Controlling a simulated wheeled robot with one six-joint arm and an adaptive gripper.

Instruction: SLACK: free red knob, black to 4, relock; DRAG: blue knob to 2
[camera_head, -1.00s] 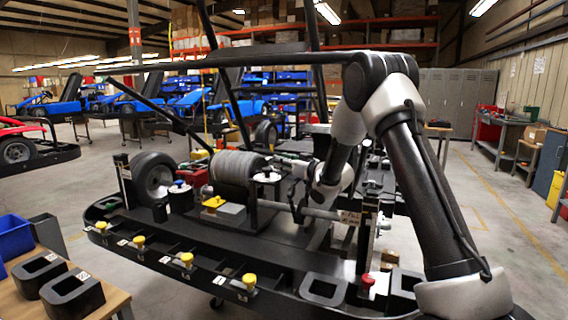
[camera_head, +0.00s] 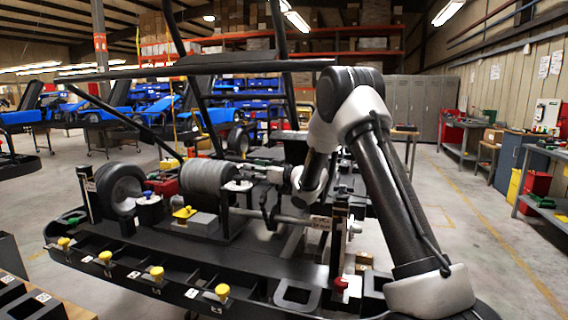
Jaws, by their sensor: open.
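A red knob (camera_head: 341,283) stands low on the front rail of the black kart stand, at the foot of an upright post. A blue knob (camera_head: 148,195) sits on a white disc above a black cylinder at the left. A small black knob (camera_head: 238,182) sits on another white disc right of the grey drum. The scale numbers are too small to read.
Several yellow knobs (camera_head: 157,272) line the stand's front tray. A grey drum (camera_head: 208,176), a tyre (camera_head: 120,188) and a yellow knob (camera_head: 184,212) on a plate crowd the middle. A slanted black frame tube (camera_head: 200,69) crosses above.

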